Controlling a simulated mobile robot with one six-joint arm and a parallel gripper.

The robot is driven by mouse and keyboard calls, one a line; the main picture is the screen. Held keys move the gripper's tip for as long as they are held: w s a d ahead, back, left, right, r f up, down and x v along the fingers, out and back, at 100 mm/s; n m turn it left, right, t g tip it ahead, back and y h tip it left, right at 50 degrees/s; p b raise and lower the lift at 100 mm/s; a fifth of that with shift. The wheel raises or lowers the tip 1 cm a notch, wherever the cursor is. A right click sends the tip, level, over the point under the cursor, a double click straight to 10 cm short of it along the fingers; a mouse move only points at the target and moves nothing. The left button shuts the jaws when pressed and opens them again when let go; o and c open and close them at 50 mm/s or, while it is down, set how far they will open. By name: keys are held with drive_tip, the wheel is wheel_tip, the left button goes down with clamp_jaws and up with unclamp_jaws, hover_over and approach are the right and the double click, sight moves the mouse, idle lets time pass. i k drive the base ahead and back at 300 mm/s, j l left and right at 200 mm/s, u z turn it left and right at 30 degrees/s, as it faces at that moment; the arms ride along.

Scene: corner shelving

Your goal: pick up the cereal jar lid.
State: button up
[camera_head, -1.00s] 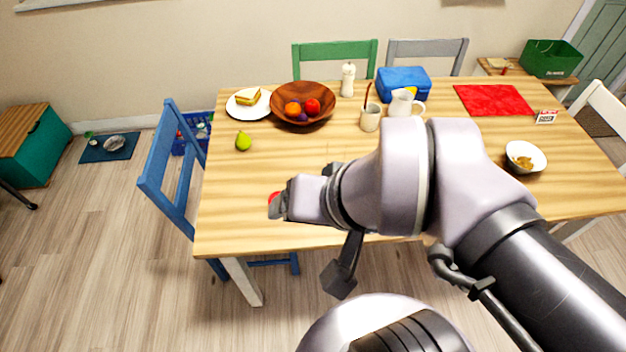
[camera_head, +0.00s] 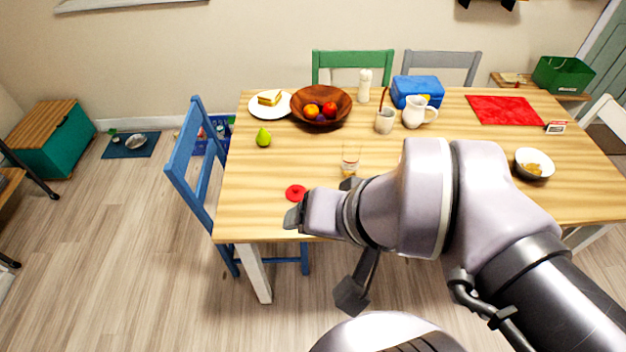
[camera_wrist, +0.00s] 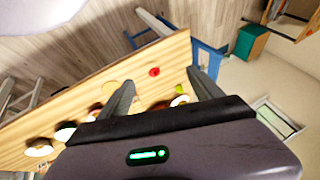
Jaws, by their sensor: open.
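The cereal jar lid (camera_head: 296,193) is a small red disc with a knob, lying flat on the wooden table near its front left edge. In the wrist view the lid (camera_wrist: 154,72) shows between my spread fingers, some way beyond them. A clear jar (camera_head: 350,162) with some tan content stands behind and to the right of the lid. My gripper (camera_head: 294,217) is just in front of the lid in the head view, apart from it. In the wrist view my gripper (camera_wrist: 158,80) is open and empty.
A green pear (camera_head: 263,138), a wooden fruit bowl (camera_head: 342,98) and a sandwich plate (camera_head: 283,111) stand farther back. A blue chair (camera_head: 196,165) stands at the table's left side. The wood around the lid is clear.

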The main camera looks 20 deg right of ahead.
sight(295, 193)
drive_tip(key=i+j+z, duration=0.25)
drive_tip(key=j+z, duration=0.2)
drive_tip(key=i+j+z, duration=0.15)
drive_tip(key=j+z, duration=0.25)
drive_tip(key=j, duration=0.15)
drive_tip(key=i+j+z, duration=0.1)
drive_tip(key=j+z, duration=0.35)
drive_tip(key=j, duration=0.15)
drive_tip(key=j+z, duration=0.4)
drive_tip(key=j, duration=0.2)
